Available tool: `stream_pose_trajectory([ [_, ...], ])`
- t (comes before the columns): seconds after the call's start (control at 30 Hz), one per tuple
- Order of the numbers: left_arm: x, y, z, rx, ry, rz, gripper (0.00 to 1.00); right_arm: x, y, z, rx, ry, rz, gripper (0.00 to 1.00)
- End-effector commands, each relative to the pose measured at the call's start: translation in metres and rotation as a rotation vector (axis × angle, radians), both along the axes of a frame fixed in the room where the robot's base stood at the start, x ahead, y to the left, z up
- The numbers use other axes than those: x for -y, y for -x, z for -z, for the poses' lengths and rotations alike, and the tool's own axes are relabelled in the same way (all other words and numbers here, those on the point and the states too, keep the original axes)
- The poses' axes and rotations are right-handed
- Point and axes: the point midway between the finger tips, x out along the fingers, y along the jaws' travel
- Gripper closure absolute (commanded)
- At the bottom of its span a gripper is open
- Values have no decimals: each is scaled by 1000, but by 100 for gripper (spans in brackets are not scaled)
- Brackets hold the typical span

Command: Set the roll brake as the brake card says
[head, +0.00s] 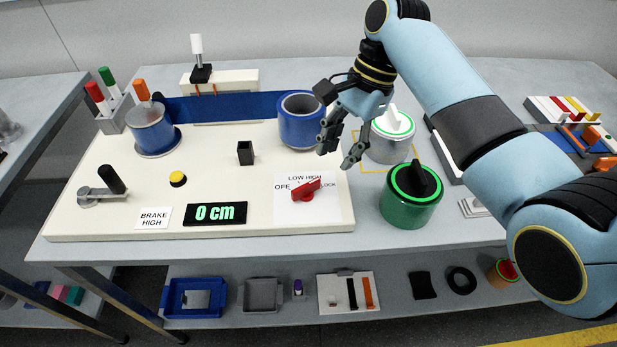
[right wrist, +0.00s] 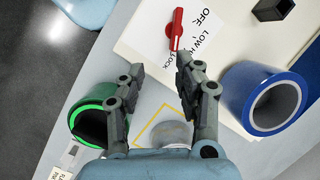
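The brake card (head: 154,217) on the cream board reads "BRAKE HIGH". The red brake knob (head: 305,190) sits on a white dial plate (head: 325,210) marked OFF, LOW, HIGH and LOCK. Its bar slants from lower left to upper right; I cannot tell exactly which mark it points at. The red knob also shows at the top of the right wrist view (right wrist: 174,30). My right gripper (head: 337,150) is open and empty, above and behind the knob, apart from it. Its two fingers show in the right wrist view (right wrist: 160,66). My left gripper is not in view.
A blue roll (head: 302,122) stands behind the dial. A green canister (head: 408,208) and a grey one (head: 390,150) stand right of the board. A display (head: 214,213) reads 0 cm, beside a yellow button (head: 178,179) and a crank (head: 100,192).

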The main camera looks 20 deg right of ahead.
Motion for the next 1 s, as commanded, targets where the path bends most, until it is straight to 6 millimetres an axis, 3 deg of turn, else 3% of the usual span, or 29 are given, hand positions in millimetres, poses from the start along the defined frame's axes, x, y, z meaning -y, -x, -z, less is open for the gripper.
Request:
stream_pose_trajectory([
  [0.1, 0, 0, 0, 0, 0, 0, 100, -9, -20, -14, -74, -35, 98, 66],
  [0.27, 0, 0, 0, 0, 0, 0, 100, -16, -25, -11, -105, -46, 137, 66],
  [0.7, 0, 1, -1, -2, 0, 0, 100, -45, -16, 63, -103, -46, 135, 66],
  [1.0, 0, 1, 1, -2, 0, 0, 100, -52, -15, 82, -99, -43, 135, 66],
])
